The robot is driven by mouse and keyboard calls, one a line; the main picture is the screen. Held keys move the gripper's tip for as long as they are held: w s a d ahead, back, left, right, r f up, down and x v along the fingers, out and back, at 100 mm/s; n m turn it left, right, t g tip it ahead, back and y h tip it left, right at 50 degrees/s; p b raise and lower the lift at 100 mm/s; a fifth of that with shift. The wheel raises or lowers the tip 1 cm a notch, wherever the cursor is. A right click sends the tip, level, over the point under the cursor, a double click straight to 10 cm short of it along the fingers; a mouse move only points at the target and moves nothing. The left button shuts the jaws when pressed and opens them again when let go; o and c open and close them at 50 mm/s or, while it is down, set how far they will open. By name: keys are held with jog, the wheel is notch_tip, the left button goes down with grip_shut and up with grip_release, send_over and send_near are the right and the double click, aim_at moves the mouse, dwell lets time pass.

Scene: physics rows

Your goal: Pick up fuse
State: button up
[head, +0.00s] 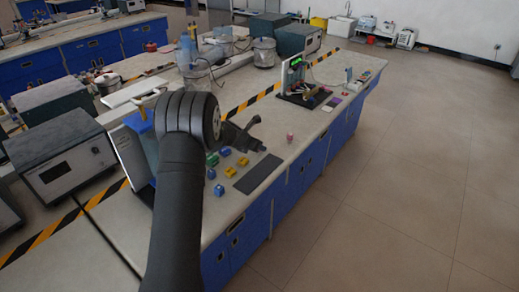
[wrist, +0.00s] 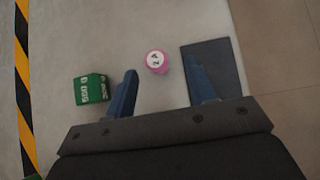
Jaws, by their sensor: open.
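The fuse (head: 290,137) looks like a small pink cylinder standing upright on the pale bench top. In the wrist view the fuse (wrist: 157,62) shows its white marked top, beyond and between the tips of my fingers. My gripper (head: 261,134) is open and empty over the bench, a little left of the fuse in the head view. In the wrist view my gripper (wrist: 160,74) has one blue finger on each side, with the fuse apart from both. The gap in height between fingers and fuse is hard to tell.
A green lettered block (wrist: 90,88) stands left of the fingers. A dark flat mat (wrist: 222,62) lies right of the fuse, partly behind the right finger. Yellow blocks (head: 231,171) and blue blocks sit nearer. A device with a green display (head: 297,62) stands farther along the bench.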

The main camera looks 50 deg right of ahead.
jog(key=shift+x, duration=2.85)
jog(key=shift+w+d+r, duration=0.1)
jog(key=shift+w, duration=0.05)
jog(key=c, duration=1.1)
